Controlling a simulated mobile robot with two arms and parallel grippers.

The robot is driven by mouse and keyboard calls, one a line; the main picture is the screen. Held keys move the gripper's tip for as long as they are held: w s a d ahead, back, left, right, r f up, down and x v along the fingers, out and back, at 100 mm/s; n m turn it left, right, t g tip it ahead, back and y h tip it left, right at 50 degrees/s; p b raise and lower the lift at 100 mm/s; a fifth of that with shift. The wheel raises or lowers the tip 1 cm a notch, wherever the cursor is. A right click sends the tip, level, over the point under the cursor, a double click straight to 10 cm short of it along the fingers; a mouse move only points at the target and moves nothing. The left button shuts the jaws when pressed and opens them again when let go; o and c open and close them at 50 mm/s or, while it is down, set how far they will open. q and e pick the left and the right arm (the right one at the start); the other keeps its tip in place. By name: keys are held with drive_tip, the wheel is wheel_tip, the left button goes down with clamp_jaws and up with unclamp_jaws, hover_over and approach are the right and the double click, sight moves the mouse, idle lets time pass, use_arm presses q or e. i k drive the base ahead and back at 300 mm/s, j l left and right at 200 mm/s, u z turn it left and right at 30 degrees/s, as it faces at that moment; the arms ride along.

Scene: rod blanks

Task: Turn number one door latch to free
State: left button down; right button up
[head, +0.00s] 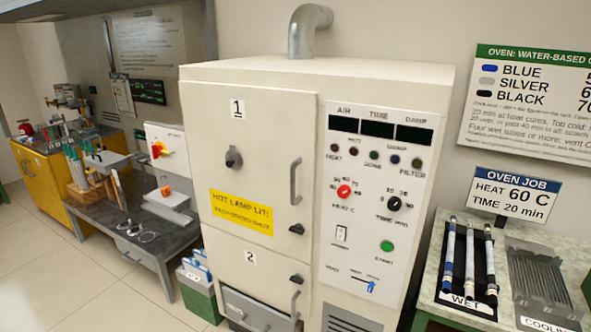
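The number one door (265,140) is the upper door of the white oven cabinet and looks closed. It carries a "1" label, a round dark knob (233,158) and a vertical grey handle (296,178) at its right side. A small black latch (297,229) sits below the handle at the door's right edge, tilted slightly from level. I cannot read any marking by it. Neither of my grippers shows in this view.
A lower number two door (262,265) has its own black latch (296,279). The control panel (376,200) is right of the doors. A bench with rods on a wet rack (468,308) stands at right, a dark table (150,240) at left. Floor shows at left.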

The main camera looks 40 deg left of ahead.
sight(298, 229)
drive_tip(key=u, duration=1.65)
drive_tip(key=i+j+z, duration=0.15)
drive_tip(key=z, duration=0.25)
drive_tip(key=i+j+z, duration=0.1)
drive_tip(key=z, duration=0.35)
drive_tip(key=j, duration=0.1)
